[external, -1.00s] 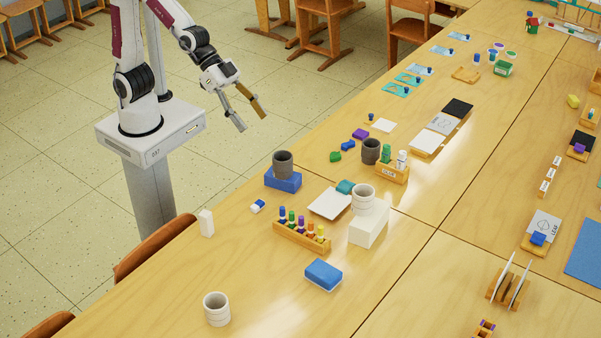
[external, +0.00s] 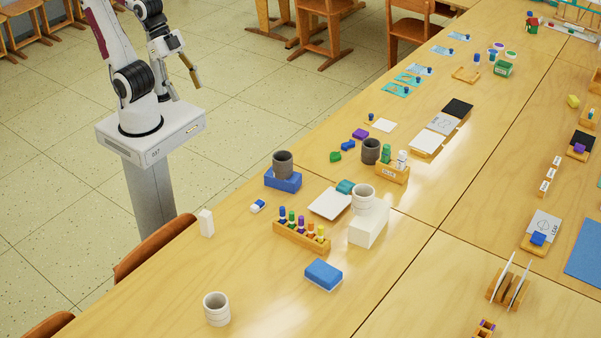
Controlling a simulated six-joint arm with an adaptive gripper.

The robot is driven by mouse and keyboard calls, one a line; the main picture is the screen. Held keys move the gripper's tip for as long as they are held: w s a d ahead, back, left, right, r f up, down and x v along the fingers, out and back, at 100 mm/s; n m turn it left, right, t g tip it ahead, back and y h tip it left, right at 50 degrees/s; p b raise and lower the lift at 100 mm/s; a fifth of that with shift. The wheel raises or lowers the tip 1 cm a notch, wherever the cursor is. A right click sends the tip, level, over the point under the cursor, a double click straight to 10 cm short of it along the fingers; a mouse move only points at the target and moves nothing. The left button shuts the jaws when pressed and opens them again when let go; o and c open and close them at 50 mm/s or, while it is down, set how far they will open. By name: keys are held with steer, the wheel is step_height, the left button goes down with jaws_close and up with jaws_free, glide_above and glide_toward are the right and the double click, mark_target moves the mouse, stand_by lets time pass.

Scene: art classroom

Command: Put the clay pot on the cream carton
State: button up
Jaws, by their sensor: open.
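A cream-white carton (external: 369,231) stands on the table right of centre. A pale ribbed pot (external: 363,199) sits upright on top of it. A second pale ribbed pot (external: 217,310) stands alone near the front of the table. A dark grey pot (external: 283,163) sits on a blue box (external: 283,182), and another dark grey pot (external: 371,151) stands farther back. I cannot tell which pot is the clay pot by name. My gripper (external: 186,91) is open and empty over the floor beside my base, away from the table and every pot.
A wooden rack of coloured pegs (external: 302,235), a white tile (external: 329,204) and a teal piece (external: 345,187) lie close to the carton. A blue-topped box (external: 323,274) and a small white block (external: 207,222) stand nearby. The table's front middle is mostly clear.

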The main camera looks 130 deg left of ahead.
steer(key=shift+g, duration=0.3)
steer(key=s, duration=0.3)
steer(key=s+f, duration=0.1)
steer(key=shift+s+a, duration=0.3)
steer(key=shift+o, duration=0.5)
steer(key=shift+r, duration=0.1)
stand_by(1.1)
steer(key=w+a+f+n+t+y, duration=0.15)
steer(key=w+t, duration=0.45)
steer(key=w, duration=3.1)
steer(key=w+a+f+n+t+y, duration=0.25)
steer(key=w+a+f, duration=0.35)
steer(key=w+f, duration=0.55)
steer(key=a+f+t+y, duration=0.2)
steer(key=a+f+y, duration=0.1)
steer(key=f, duration=0.7)
steer(key=shift+w+a+f+n, duration=0.2)
steer(key=shift+w+a+n, duration=0.15)
steer(key=shift+a, duration=0.15)
